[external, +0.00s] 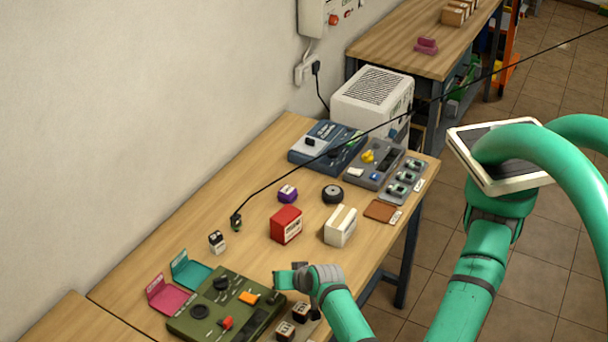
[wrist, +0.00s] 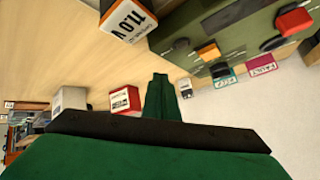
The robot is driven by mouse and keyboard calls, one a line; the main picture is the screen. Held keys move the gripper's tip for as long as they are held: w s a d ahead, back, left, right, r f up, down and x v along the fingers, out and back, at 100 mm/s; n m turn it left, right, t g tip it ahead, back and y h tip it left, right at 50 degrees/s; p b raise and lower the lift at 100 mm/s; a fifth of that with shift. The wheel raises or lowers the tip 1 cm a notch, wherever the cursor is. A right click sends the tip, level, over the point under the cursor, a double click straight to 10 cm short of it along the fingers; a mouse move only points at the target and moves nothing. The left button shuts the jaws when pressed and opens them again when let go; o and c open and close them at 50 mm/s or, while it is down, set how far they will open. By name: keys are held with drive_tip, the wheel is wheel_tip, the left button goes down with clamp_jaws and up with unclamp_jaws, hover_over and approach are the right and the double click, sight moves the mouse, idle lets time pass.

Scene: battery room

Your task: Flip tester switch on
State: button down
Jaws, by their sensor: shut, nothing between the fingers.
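The olive-green tester (external: 180,325) lies on the near part of the wooden bench, and its panel (wrist: 235,30) fills the upper right of the wrist view. It carries black knobs (external: 200,311), an orange part (external: 249,297) and a red part (external: 226,322) on a black mount. The orange part (wrist: 208,51) and red part (wrist: 294,20) also show in the wrist view. I cannot tell which part is the switch or its position. My gripper (external: 278,281) is shut and empty beside the tester's right far corner; its green fingers (wrist: 158,97) point toward the bench.
Boxy batteries (external: 293,315) stand right of the tester; one labelled 11.0 V (wrist: 130,20) is near my fingers. Pink (external: 168,295) and teal (external: 190,270) holders sit behind it.

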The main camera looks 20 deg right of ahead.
drive_tip(key=a+r+n+g, duration=0.1)
drive_tip(key=a, duration=0.1)
drive_tip(key=a+r+n+g, duration=0.1)
drive_tip(key=a+r+n, duration=0.1)
drive_tip(key=s+a+r+n+g, duration=0.1)
drive_tip(key=a+r+n, duration=0.1)
wheel_tip(320, 180, up, 9)
drive_tip(key=s+n+g+h, duration=0.1)
drive_tip(key=s+n+g, duration=0.1)
drive_tip(key=n+g, duration=0.2)
drive_tip(key=shift+s+n, duration=0.3)
drive_tip(key=shift+n, duration=0.2)
drive_tip(key=shift+a+f, duration=0.1)
drive_tip(key=shift+f, duration=0.05)
hover_over(253, 299)
drive_tip(key=f, duration=1.2)
drive_tip(key=shift+s+d+f, duration=0.1)
drive_tip(key=shift+s+d, duration=0.1)
drive_tip(key=shift+d, duration=0.1)
drive_tip(key=shift+f, duration=0.75)
drive_tip(key=shift+s+d+f, duration=0.1)
drive_tip(key=shift+s+f, duration=0.1)
drive_tip(key=shift+f, duration=0.05)
drive_tip(key=shift+w, duration=0.1)
